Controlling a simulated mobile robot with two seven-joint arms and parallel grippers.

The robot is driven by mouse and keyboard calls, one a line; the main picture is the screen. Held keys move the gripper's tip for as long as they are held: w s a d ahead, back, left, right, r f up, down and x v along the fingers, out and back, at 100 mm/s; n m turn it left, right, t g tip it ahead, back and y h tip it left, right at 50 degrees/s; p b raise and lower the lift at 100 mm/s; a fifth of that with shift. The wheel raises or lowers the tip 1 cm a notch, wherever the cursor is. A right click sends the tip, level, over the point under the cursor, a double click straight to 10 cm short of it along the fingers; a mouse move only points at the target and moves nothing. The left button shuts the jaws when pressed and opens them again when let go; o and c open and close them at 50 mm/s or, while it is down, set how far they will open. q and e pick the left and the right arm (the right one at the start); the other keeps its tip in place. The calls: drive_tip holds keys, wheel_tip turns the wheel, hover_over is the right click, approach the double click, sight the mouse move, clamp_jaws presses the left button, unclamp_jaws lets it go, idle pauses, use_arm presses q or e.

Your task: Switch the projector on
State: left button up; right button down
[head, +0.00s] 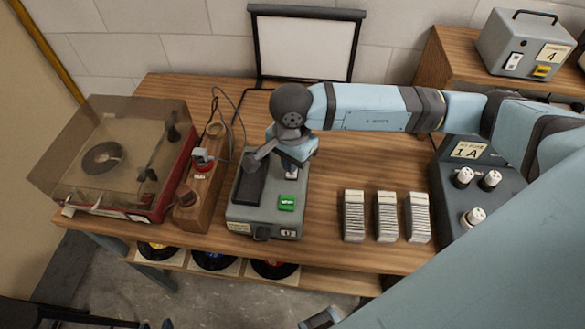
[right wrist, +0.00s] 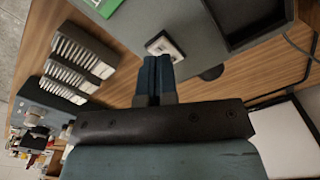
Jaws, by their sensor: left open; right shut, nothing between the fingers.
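The projector (head: 265,222) is a grey box on the wooden table, with a dark raised part at its left and a green label (head: 287,203) on top. A small white-framed switch (head: 291,173) is on its top, behind the green label. The switch (right wrist: 165,44) also shows in the right wrist view, with a dark middle. My right gripper (head: 291,165) is over it, pointing down. Its closed, empty fingertips (right wrist: 158,60) are right by the switch; I cannot tell whether they touch. My left gripper (head: 160,323) seems only partly visible at the bottom edge.
A record player (head: 120,165) and a wooden block with a red-ringed switch (head: 198,185) stand left of the projector. Several slide stacks (head: 386,216) and a dark box with white knobs (head: 478,200) are to the right. A screen (head: 305,48) stands behind.

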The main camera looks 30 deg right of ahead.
idle(0.5)
drive_tip(key=shift+f+b, duration=1.3)
drive_tip(key=shift+b, duration=0.05)
idle(0.5)
drive_tip(key=shift+r+p, duration=0.4)
drive_tip(key=shift+r, duration=0.45)
drive_tip(key=shift+r+p, duration=0.85)
drive_tip(key=shift+r, duration=1.8)
